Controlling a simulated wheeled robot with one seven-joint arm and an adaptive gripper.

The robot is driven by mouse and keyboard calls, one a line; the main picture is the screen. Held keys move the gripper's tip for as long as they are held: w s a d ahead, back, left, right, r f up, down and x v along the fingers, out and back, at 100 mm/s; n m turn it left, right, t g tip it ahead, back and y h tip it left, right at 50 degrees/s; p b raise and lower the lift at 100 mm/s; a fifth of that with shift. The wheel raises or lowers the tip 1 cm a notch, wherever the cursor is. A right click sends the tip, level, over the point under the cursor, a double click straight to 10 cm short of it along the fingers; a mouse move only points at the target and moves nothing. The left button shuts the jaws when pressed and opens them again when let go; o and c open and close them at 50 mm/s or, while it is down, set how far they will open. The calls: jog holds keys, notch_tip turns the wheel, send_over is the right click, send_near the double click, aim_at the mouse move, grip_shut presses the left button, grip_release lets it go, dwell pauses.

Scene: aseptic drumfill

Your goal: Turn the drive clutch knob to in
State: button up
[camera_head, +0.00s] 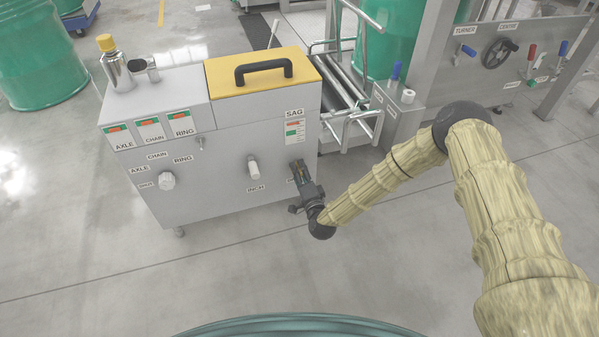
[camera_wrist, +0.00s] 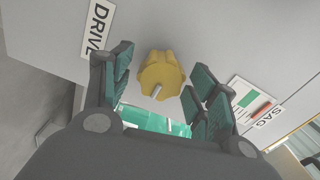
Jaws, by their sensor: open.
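A yellow lobed knob (camera_wrist: 163,66) with a white pointer line sits on the grey cabinet face (camera_head: 225,165), beside the DRIVE label (camera_wrist: 98,27) in the wrist view. My gripper (camera_wrist: 160,82) is open, with its green-padded fingers on either side of the knob. I cannot tell whether either pad touches it. In the head view my gripper (camera_head: 300,174) is at the cabinet's right end, below the SAG gauge (camera_head: 294,130), and mostly hides the knob and its label. No IN or OUT mark is readable around the knob.
A white INCH handle (camera_head: 253,168) and a white selector knob (camera_head: 166,180) stick out to the left on the same face. A yellow lid (camera_head: 262,73) with a black handle is on top. A roller conveyor (camera_head: 345,90) stands behind right. The floor in front is clear.

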jog(key=v, duration=1.1)
